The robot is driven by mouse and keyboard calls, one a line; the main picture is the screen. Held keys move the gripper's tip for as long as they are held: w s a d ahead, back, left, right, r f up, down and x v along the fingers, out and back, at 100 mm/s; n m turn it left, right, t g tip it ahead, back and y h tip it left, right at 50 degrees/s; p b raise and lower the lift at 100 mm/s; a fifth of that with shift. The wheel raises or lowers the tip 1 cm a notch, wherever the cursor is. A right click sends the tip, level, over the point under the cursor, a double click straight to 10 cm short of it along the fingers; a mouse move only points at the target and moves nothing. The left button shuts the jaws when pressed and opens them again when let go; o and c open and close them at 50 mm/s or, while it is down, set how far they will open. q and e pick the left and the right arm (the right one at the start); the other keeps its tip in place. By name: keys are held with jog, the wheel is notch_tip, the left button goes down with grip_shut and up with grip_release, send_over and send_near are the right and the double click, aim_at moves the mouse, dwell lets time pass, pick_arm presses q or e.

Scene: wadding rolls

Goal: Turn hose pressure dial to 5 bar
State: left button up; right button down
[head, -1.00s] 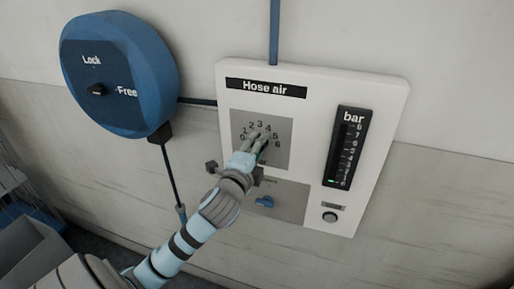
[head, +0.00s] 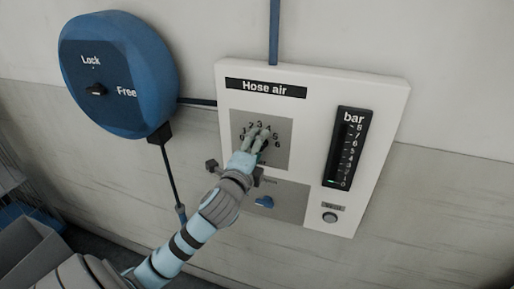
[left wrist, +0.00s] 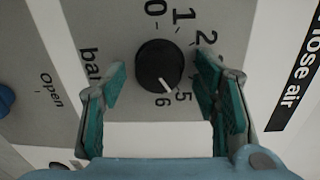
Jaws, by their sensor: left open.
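The black pressure dial (left wrist: 158,62) sits on a grey plate with printed numbers in the left wrist view. Its white pointer mark aims between 5 and 6, seemingly nearer to 5. My left gripper (left wrist: 165,85) is open, with one teal finger on each side of the dial and visible gaps to it. In the head view the left gripper (head: 259,139) is in front of the number scale and hides the dial. The bar gauge (head: 347,148) shows a small green level near its bottom, by 0. My right gripper is not in view.
The white Hose air panel (head: 391,115) is on the wall. A blue valve handle (head: 264,202) lies below the dial plate, close to my left wrist. A round button (head: 330,217) is at lower right. A blue hose reel (head: 150,60) hangs at the left.

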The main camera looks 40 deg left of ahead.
pick_arm(q)
jog(key=v, duration=0.7)
jog(key=shift+s, duration=0.3)
jog(key=shift+w+d, duration=0.1)
